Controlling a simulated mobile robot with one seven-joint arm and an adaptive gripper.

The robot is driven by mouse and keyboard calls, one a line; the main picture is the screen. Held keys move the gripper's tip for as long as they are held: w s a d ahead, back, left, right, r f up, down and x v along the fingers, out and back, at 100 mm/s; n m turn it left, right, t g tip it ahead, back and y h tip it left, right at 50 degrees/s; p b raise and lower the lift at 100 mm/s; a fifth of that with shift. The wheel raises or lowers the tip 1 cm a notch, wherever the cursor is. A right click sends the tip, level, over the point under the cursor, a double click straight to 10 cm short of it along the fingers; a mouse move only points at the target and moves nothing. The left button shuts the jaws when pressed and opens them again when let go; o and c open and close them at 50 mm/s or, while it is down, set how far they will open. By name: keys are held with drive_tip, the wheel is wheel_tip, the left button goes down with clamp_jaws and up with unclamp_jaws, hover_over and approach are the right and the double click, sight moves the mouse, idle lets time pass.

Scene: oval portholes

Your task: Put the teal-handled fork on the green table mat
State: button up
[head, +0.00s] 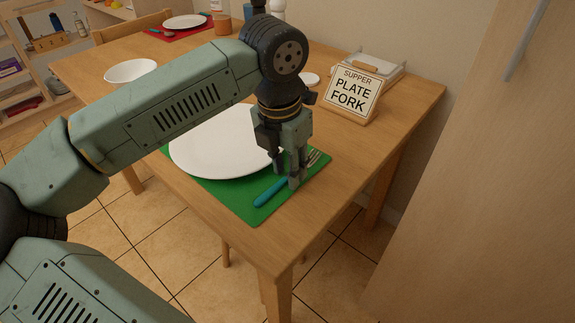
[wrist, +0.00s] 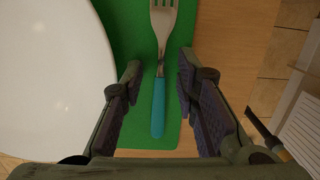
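The teal-handled fork (head: 270,192) lies on the green table mat (head: 237,197), beside the right side of a large white plate (head: 215,145). In the wrist view the fork (wrist: 158,100) lies lengthwise on the mat (wrist: 128,28), tines away from me and handle end near the mat's near edge. My gripper (head: 288,175) points down at the fork. In the wrist view my gripper's (wrist: 160,78) fingers are apart, one on each side of the fork, with visible gaps to it. In the head view the fingers hide the fork's middle.
A sign (head: 351,93) reading "SUPPER PLATE FORK" stands behind the mat. A white bowl (head: 130,71) is at the left. A red mat (head: 180,32) with a white plate (head: 185,21) lies at the far end. Bare wood (head: 300,210) lies right of the green mat.

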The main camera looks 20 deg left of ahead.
sight(283, 180)
wheel_tip(283, 180, up, 12)
drive_tip(key=s, duration=0.1)
drive_tip(key=shift+s+a, duration=0.2)
drive_tip(key=shift+a, duration=0.05)
